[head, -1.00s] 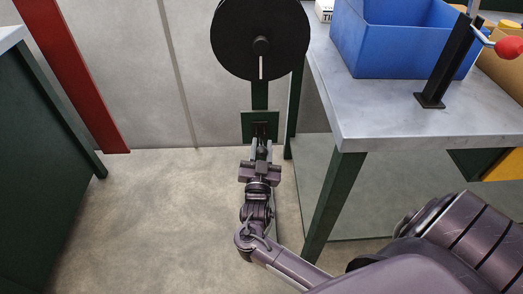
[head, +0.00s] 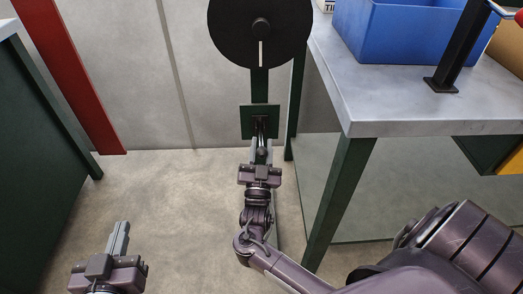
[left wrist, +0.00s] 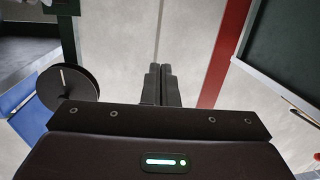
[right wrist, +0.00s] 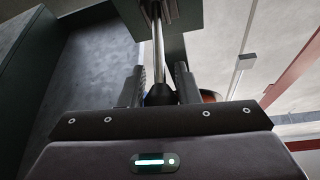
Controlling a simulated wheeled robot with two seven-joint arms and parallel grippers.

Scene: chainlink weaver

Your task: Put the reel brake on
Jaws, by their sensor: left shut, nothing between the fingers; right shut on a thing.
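The reel (head: 235,35) is a large black disc on a dark green post, with a pale mark below its hub. It also shows in the left wrist view (left wrist: 85,88). Below it, a green plate (head: 246,122) carries the brake lever. In the right wrist view the lever is a bright metal rod (right wrist: 158,45) with a black knob (right wrist: 160,96) at its near end. My right gripper (head: 262,146) is shut on the knob; the green plate is just beyond. My left gripper (head: 122,232) is shut and empty, low on the left, away from the reel.
A grey-topped workbench (head: 390,108) with a blue bin (head: 400,35) and a black post (head: 458,55) stands on the right. A dark green cabinet (head: 35,150) and a red upright (head: 70,70) are on the left. The floor between is clear.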

